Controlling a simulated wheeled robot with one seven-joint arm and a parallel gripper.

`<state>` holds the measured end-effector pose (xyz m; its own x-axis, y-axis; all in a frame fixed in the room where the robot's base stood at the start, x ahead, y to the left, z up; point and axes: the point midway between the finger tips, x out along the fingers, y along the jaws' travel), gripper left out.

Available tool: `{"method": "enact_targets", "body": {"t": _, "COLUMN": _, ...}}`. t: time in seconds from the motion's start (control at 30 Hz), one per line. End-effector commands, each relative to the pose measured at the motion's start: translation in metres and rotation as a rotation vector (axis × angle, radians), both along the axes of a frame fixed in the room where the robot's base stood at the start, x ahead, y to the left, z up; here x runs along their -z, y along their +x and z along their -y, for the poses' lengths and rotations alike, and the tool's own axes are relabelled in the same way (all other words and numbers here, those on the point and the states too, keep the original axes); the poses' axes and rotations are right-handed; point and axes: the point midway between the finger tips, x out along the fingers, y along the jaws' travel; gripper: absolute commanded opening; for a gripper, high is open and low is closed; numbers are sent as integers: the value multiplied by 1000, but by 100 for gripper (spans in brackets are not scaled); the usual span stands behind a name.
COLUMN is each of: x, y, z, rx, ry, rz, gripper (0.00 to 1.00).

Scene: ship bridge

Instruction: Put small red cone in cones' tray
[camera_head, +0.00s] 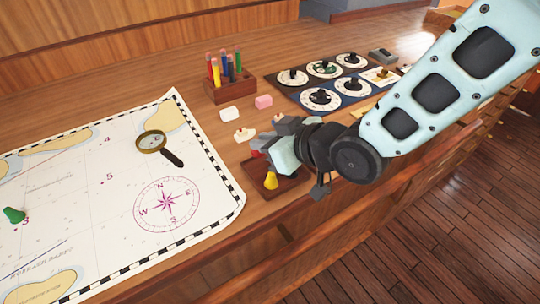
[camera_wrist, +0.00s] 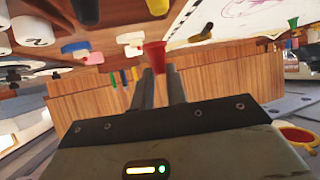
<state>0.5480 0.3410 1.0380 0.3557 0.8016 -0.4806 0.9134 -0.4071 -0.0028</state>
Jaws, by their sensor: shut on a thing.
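My gripper (camera_head: 283,146) is over the back of a small brown tray (camera_head: 253,177) near the table's front edge. In the wrist view, my gripper (camera_wrist: 161,72) is shut on the small red cone (camera_wrist: 154,56), held at its fingertips. In the head view the red cone is mostly hidden by my gripper, so its height above the tray is hard to tell. A yellow cone (camera_head: 271,181) stands in the tray. A green cone (camera_head: 14,215) stands on the chart at the far left.
The chart (camera_head: 110,190) with a magnifying glass (camera_head: 155,143) covers the left of the table. A pen holder (camera_head: 230,87), a white block (camera_head: 230,114), a pink block (camera_head: 263,101) and a dial panel (camera_head: 310,88) lie behind my gripper. The table's edge drops off in front.

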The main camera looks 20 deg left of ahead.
Motion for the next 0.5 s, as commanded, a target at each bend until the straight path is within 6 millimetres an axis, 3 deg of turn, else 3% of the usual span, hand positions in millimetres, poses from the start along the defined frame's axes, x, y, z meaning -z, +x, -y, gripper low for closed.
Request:
{"method": "enact_targets", "body": {"t": 0.3, "x": 38, "y": 0, "z": 0, "rx": -1, "ry": -1, "rz": -1, "gripper": 0}}
{"method": "enact_targets", "body": {"t": 0.5, "x": 45, "y": 1, "z": 0, "rx": 0, "ry": 1, "rz": 3, "gripper": 0}}
